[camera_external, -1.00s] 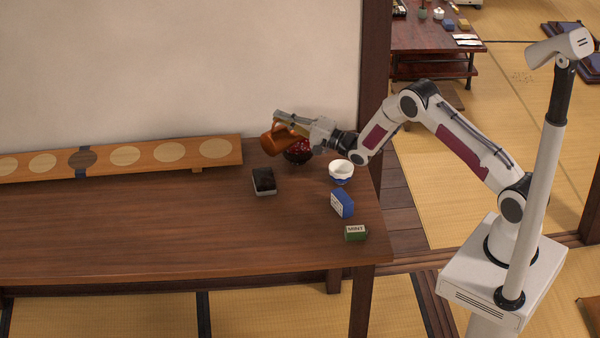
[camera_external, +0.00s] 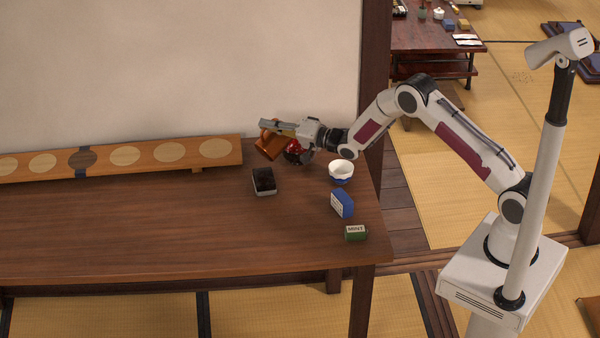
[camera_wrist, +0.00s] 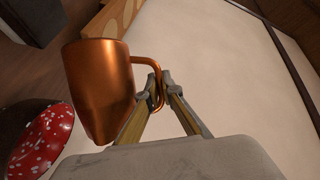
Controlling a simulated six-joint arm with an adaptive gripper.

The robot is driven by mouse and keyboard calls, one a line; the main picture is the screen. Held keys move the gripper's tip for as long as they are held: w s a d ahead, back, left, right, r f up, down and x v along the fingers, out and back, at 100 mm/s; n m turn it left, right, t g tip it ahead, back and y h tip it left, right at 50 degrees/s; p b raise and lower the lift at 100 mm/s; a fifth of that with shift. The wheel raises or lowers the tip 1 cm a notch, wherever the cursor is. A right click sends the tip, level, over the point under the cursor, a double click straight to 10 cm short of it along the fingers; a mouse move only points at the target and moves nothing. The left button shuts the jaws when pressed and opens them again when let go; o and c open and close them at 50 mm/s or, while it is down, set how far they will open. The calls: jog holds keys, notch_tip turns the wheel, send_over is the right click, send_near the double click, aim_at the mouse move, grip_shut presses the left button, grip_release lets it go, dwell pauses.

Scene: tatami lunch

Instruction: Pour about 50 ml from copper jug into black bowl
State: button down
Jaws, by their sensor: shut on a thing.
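The copper jug (camera_external: 270,146) is in the air above the back right of the table, clearly tilted. My gripper (camera_external: 277,126) is shut on its handle; the wrist view shows the fingertips (camera_wrist: 160,90) pinching the handle beside the jug body (camera_wrist: 100,90). A dark bowl with a red, white-speckled surface (camera_external: 293,148) stands just right of the jug, partly hidden by the jug and my gripper. The jug's contents are not visible, and I see no stream.
A white and blue cup (camera_external: 341,172) stands right of the bowl. A dark box (camera_external: 264,182), a blue box (camera_external: 342,204) and a green tin (camera_external: 356,233) lie nearer the front. A wooden board (camera_external: 125,158) runs along the wall at left. The table's left front is clear.

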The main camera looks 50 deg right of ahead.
jog(key=shift+a+r, duration=0.1)
jog(key=shift+a, duration=0.05)
jog(key=shift+w+a+n+g, duration=0.1)
jog(key=shift+a+n+g, duration=0.25)
jog(key=shift+n, duration=0.35)
jog(key=shift+a+n+h, duration=0.1)
jog(key=shift+n+h, duration=0.2)
dwell(1.4)
jog(key=shift+a+f, duration=0.15)
jog(key=shift+f, duration=0.15)
jog(key=shift+w+a+f+n+g+h, duration=0.1)
jog(key=shift+a+f+n+g+h, duration=0.1)
jog(key=shift+a+f+n+g, duration=0.3)
jog(key=shift+w+a+f+n+g+h, duration=0.1)
jog(key=shift+a+f+n+g+h, duration=0.1)
jog(key=shift+f+n, duration=0.5)
jog(key=w+a+f+n+g+h, duration=0.1)
jog(key=a+f+n+h, duration=0.2)
jog(key=a+f+n, duration=0.1)
jog(key=shift+a+n, duration=0.4)
jog(key=shift+a, duration=0.4)
dwell(0.4)
